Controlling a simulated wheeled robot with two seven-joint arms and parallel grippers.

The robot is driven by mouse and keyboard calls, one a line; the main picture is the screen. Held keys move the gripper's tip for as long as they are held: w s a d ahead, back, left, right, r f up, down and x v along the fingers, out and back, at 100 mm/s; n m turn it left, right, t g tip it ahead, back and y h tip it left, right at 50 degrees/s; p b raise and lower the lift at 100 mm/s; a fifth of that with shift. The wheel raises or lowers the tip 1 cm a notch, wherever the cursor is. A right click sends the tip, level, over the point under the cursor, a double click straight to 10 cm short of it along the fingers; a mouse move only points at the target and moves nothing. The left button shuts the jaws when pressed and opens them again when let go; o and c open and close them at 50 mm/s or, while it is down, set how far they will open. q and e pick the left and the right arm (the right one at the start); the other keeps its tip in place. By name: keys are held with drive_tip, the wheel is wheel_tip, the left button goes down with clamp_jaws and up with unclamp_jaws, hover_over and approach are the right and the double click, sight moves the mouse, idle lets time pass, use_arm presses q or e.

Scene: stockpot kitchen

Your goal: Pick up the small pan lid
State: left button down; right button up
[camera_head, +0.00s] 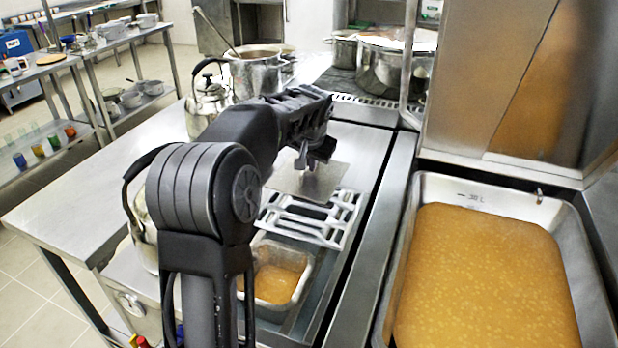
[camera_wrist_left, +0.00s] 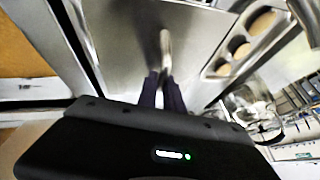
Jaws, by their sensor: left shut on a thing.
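The small pan lid is a flat, squarish grey metal plate (camera_head: 322,184) on or just above the steel counter, behind the white rack. In the left wrist view the lid (camera_wrist_left: 125,35) spreads out below the fingers, with its upright handle (camera_wrist_left: 165,45) between them. My left gripper (camera_head: 312,160) points down over the lid. In the wrist view its dark fingers (camera_wrist_left: 163,88) are shut on the handle. My arm hides part of the lid's left side. I cannot tell whether the lid touches the counter. My right gripper is out of view.
A white slotted rack (camera_head: 345,220) and a small pan of orange soup (camera_head: 303,285) lie in front of the lid. A large soup tray (camera_head: 408,290) is at right. Kettles and a pot with a ladle (camera_head: 258,75) stand at left and behind.

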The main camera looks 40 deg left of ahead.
use_arm(q)
drive_tip(key=shift+r, duration=0.4)
drive_tip(key=shift+f, duration=0.1)
